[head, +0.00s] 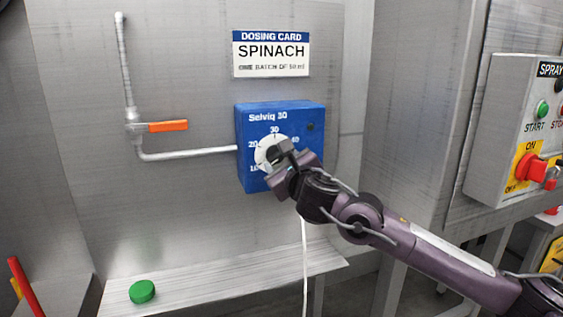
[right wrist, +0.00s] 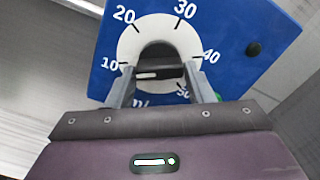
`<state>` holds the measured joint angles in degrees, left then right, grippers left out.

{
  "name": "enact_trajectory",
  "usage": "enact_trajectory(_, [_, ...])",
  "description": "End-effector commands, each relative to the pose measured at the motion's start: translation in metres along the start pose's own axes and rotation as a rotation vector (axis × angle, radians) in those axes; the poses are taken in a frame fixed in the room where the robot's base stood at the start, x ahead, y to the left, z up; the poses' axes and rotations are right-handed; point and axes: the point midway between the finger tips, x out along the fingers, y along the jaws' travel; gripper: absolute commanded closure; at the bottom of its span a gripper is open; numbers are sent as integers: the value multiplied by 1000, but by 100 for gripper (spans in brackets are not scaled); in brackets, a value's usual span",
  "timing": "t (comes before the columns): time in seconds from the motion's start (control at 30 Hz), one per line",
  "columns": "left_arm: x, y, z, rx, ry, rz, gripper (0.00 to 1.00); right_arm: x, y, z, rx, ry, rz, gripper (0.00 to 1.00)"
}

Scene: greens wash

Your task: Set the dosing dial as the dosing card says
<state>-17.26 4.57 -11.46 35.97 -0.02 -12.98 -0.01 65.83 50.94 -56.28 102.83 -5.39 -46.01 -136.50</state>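The dosing card (head: 271,53) on the wall reads SPINACH; the figure in its small lower line is too blurred to read surely. Below it is the blue dosing box (head: 245,140), marked Selviq 30. Its white dial (head: 263,153) has a scale of 10 to 50, clearer in the right wrist view (right wrist: 128,47). My right gripper (head: 284,155) is at the dial, its fingers on both sides of the dark knob (right wrist: 160,62), seemingly touching it. A short white mark on the knob lies on its left half, toward the 10 side. My left gripper is not in view.
A pipe with an orange-handled valve (head: 168,126) runs to the box's left side. A green round cap (head: 142,291) lies on the metal ledge (head: 215,280) below. A spray control box (head: 500,130) with a red switch stands at the right.

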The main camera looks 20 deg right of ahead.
Motion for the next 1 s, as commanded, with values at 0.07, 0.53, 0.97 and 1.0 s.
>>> enact_trajectory(0.07, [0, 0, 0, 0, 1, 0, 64, 0, 0, 0, 0, 0, 0, 63])
enact_trajectory(0.53, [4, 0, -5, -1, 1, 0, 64, 0, 1, -1, 54, 0, 0, 79])
enact_trajectory(0.97, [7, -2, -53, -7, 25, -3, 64, 0, 4, -2, 386, -1, 0, 79])
enact_trajectory(1.0, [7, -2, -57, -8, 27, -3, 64, 0, 4, -1, 424, -1, 1, 79])
